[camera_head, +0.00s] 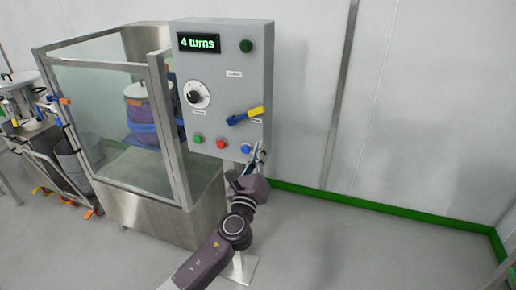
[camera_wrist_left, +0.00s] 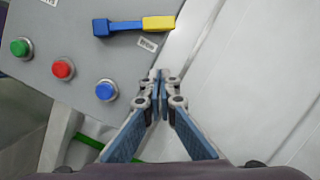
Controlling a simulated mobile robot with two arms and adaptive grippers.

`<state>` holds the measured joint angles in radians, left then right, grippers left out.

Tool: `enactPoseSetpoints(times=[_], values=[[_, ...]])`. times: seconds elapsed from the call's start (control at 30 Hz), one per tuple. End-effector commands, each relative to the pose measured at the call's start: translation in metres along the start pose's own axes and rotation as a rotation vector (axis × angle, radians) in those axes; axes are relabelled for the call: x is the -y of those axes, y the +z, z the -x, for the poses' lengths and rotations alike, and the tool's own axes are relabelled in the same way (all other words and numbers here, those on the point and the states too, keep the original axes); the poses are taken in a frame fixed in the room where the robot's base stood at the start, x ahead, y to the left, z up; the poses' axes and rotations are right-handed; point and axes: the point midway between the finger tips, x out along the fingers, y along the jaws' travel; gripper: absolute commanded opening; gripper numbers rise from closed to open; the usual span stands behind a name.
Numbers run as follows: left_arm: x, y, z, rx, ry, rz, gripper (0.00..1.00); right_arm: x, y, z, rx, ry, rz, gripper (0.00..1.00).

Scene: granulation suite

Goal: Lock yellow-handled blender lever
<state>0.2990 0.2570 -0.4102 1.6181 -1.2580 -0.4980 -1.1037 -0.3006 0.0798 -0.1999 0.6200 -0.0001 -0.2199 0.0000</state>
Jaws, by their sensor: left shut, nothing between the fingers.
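The blender lever (camera_head: 246,116) is on the front of the grey control panel (camera_head: 216,140), with a blue base and a yellow handle pointing right and slightly up. In the left wrist view the lever (camera_wrist_left: 134,26) lies near the top, its yellow end to the right, close to the panel's edge. My left gripper (camera_head: 260,150) is shut and empty, below the lever near the panel's lower right edge. In the left wrist view its fingertips (camera_wrist_left: 160,74) are together, below and apart from the yellow handle. My right gripper is not in view.
The panel carries a "4 turns" display (camera_head: 198,43), a black dial (camera_head: 194,96), and green, red and blue buttons, the blue button (camera_head: 246,149) near my gripper. A glass-walled blender enclosure (camera_head: 105,95) stands left. Floor to the right is clear.

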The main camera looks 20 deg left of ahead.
Motion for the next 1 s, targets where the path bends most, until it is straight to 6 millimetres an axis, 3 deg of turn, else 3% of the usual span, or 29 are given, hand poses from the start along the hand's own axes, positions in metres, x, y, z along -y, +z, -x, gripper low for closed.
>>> enactPoseSetpoints(times=[0.1,0.37,0.4,0.63,1.0], values=[[0.001,0.002,-0.025,0.002,0.000,0.001,0.00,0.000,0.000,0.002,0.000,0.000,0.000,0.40],[0.001,0.000,-0.070,0.001,0.000,0.001,0.00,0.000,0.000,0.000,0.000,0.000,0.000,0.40],[0.002,0.007,-0.074,0.001,0.000,0.000,0.00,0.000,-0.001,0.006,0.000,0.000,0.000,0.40],[0.002,0.033,-0.078,-0.001,0.000,0.002,0.00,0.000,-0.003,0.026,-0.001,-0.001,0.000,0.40],[0.000,0.038,-0.079,-0.001,0.000,0.001,0.00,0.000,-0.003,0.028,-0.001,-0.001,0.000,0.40]])
